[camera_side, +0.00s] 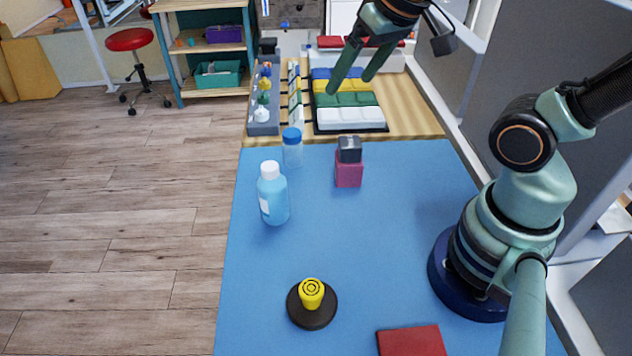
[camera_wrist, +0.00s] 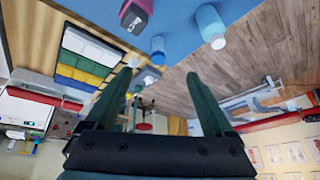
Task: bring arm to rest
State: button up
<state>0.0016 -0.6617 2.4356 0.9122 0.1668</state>
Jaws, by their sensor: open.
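My gripper (camera_side: 351,69) is raised above the far end of the table in the side view, its two green fingers apart with nothing between them. In the wrist view my gripper (camera_wrist: 158,78) also shows its fingers spread and empty. My arm's base stands at the right of the blue mat (camera_side: 385,240).
On the mat are a blue bottle (camera_side: 272,196), a clear blue-capped bottle (camera_side: 292,150), a dark cube (camera_side: 349,150) on a pink cube (camera_side: 348,176), a yellow piece (camera_side: 311,293) on a black disc (camera_side: 312,317), and a red block (camera_side: 411,341). A coloured tray (camera_side: 348,127) lies behind.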

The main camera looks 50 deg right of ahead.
jog(key=shift+s+f+n, duration=0.15)
jog(key=shift+s+n, duration=0.4)
jog(key=shift+n, duration=0.45)
dwell(0.6)
